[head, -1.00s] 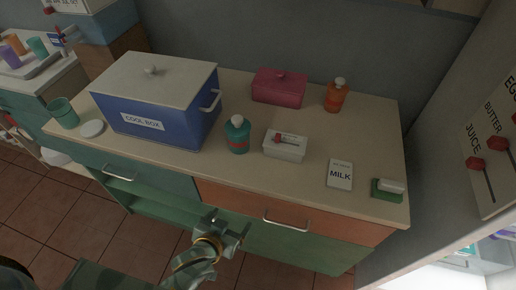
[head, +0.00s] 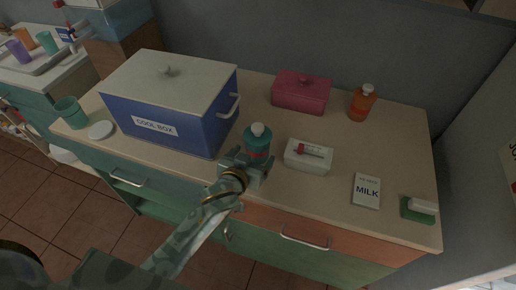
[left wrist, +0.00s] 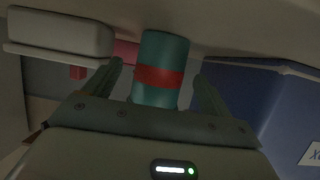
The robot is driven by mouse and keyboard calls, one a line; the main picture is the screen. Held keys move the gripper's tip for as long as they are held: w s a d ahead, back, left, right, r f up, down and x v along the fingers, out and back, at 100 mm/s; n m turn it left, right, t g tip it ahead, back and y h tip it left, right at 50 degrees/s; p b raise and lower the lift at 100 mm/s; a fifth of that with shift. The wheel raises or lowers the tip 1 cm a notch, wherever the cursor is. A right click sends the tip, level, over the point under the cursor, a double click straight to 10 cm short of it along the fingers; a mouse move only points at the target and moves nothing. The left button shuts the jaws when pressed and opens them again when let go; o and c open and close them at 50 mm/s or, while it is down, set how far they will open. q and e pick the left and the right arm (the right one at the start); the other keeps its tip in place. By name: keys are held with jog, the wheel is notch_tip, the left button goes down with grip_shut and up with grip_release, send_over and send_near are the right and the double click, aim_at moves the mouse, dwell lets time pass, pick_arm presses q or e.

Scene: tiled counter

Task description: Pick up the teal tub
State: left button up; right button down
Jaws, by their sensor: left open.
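The teal tub (head: 257,141) is an upright, bottle-like container with a red band and a pale round cap. It stands on the counter between the blue cool box and a white box. My left gripper (head: 246,166) is open at the tub's near side and hides its lower part in the head view. In the left wrist view the tub (left wrist: 163,58) appears between the two spread fingers (left wrist: 158,75), with a gap on each side. How deep it sits between them is hard to tell. My right gripper is not in view.
The cool box (head: 170,110) stands close to the left of the tub, the white box (head: 308,157) close to the right. Behind are a red lidded box (head: 301,93) and an orange bottle (head: 362,102).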

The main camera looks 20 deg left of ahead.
aim_at(253, 155)
pick_arm(q)
jog(key=x, duration=0.2)
jog(key=b+x, duration=0.1)
jog(key=shift+w+f, duration=0.25)
jog(key=shift+f, duration=0.15)
jog(key=shift+r, duration=0.1)
jog(key=shift+s, duration=0.1)
jog(key=shift+c, duration=1.2)
jog(key=c, duration=1)
jog(key=shift+r, duration=0.15)
